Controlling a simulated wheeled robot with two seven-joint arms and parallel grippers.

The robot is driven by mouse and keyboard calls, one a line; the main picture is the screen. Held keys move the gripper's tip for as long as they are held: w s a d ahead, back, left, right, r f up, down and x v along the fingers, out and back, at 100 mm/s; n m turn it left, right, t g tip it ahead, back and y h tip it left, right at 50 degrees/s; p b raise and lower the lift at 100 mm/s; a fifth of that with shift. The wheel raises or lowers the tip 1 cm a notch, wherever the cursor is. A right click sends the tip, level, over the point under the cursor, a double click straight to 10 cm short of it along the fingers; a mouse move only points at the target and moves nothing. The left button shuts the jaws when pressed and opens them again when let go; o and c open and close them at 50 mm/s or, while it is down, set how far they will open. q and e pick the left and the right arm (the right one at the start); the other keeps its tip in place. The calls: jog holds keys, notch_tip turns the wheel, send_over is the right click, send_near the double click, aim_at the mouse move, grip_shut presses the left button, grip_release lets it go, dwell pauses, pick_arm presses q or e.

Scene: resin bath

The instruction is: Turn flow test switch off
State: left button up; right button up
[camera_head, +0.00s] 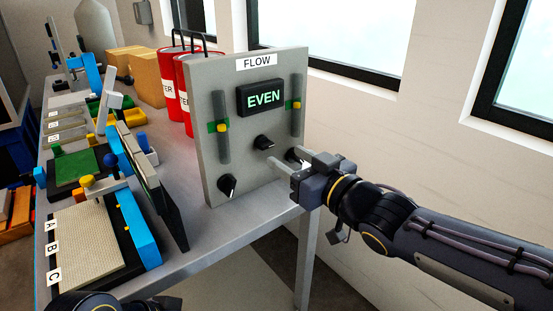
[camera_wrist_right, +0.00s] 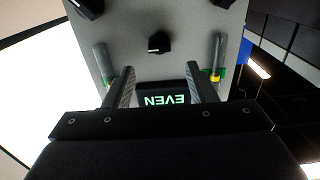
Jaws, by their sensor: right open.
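The grey FLOW panel (camera_head: 240,180) stands upright at the table's right end. Its display (camera_head: 261,97) reads EVEN in green. It carries several black knobs: a middle one (camera_head: 264,142), a lower left one (camera_head: 227,185) and a right one (camera_head: 294,155), partly hidden by my gripper. I cannot tell which is the flow test switch. My right gripper (camera_head: 283,168) is open and empty in front of the panel's lower right. In the right wrist view the middle knob (camera_wrist_right: 159,42) shows beyond and between the fingertips (camera_wrist_right: 159,70). Dark parts of my left arm (camera_head: 105,303) show at the bottom edge.
Two vertical gauges (camera_head: 222,128) (camera_head: 297,105) with yellow markers and green bands flank the display. Red canisters (camera_head: 187,95) stand behind the panel. A board marked A, B, C (camera_head: 85,242) and other fixtures fill the table's left.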

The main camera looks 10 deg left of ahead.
aim_at(268, 146)
jog(key=x, duration=0.6)
jog(key=shift+a, duration=0.15)
jog(key=shift+c, duration=0.3)
jog(key=shift+b, duration=0.3)
jog(key=c, duration=0.9)
